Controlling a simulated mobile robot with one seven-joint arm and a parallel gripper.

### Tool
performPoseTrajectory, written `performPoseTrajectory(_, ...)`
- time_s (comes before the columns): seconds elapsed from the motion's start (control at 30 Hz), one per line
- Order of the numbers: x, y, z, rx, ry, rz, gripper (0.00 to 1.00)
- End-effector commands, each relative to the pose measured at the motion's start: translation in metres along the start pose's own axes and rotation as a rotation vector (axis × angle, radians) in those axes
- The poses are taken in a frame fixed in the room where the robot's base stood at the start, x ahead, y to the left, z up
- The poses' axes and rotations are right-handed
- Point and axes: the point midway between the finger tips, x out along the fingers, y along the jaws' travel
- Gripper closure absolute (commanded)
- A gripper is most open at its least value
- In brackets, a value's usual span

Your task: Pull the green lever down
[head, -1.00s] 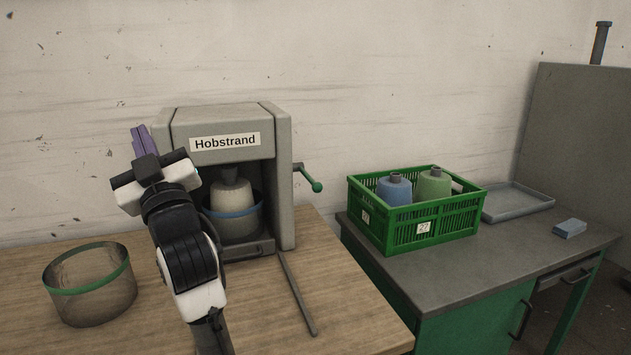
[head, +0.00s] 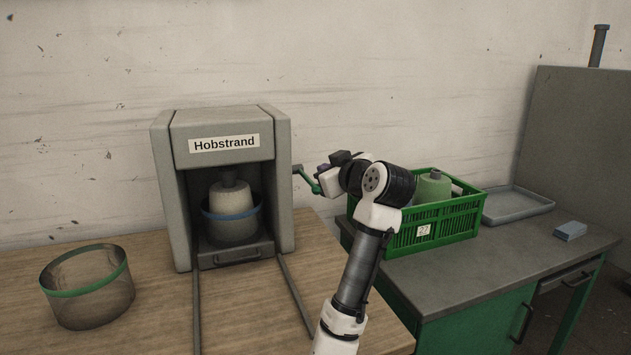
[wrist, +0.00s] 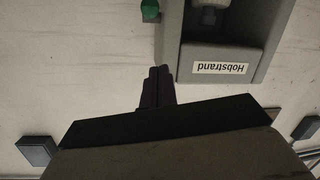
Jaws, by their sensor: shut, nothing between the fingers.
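The green lever (head: 305,178) sticks out from the right side of the grey machine labelled Hobstrand (head: 223,118). It slopes down to the right, and its knob end is near or partly behind my gripper. My gripper (head: 321,168) is beside the lever's outer end; whether they touch cannot be told in the head view. In the wrist view, which is upside down, the closed dark fingers (wrist: 157,76) point towards the machine. The green knob (wrist: 149,7) shows past their tips at the top edge, apart from them in the picture. Nothing is held.
A cream cone sits in a blue-rimmed pot (head: 232,222) inside the machine. A mesh basket with a green band (head: 86,290) stands at the left on the wooden table. A green crate (head: 450,225) with a green cone stands right of my arm. A grey tray (head: 517,201) lies behind.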

Motion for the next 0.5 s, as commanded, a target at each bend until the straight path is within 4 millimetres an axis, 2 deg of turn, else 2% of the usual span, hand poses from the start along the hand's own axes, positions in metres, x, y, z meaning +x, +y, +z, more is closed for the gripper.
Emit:
performPoseTrajectory(0.23,0.012,-0.001,-0.002,0.0,0.001,-0.002,1.0)
performPoseTrajectory(0.37,0.034,-0.001,-0.003,0.002,-0.002,-0.004,1.0)
performPoseTrajectory(0.5,0.065,0.0,-0.004,0.002,-0.001,-0.003,1.0)
